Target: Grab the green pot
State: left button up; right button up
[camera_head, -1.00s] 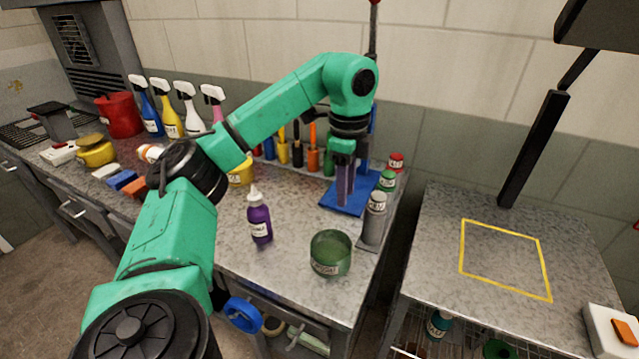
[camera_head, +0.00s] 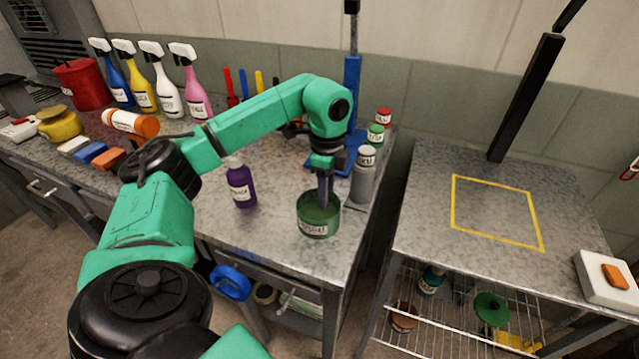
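The green pot (camera_head: 318,226) is a round, open-topped green tub with a white label. It stands upright near the front right edge of the grey workbench. My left gripper (camera_head: 323,192) points down at the pot, with its fingers over the opening and their tips reaching in or just behind the near rim. The fingers are seen edge-on, so their gap is hidden, and I cannot tell whether they touch the pot's wall. My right gripper is out of view.
A purple bottle (camera_head: 241,188) stands left of the pot. A grey can (camera_head: 362,180) stands to its right, in a row with green and red-capped cans. A blue stand (camera_head: 352,95) is behind. The right table (camera_head: 420,215) has a bare yellow-outlined square.

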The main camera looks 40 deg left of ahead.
pick_arm(q)
jog(key=shift+a+f, duration=0.1)
jog(key=shift+a, duration=0.1)
grip_shut()
jog(key=shift+w, duration=0.1)
dwell(1.0)
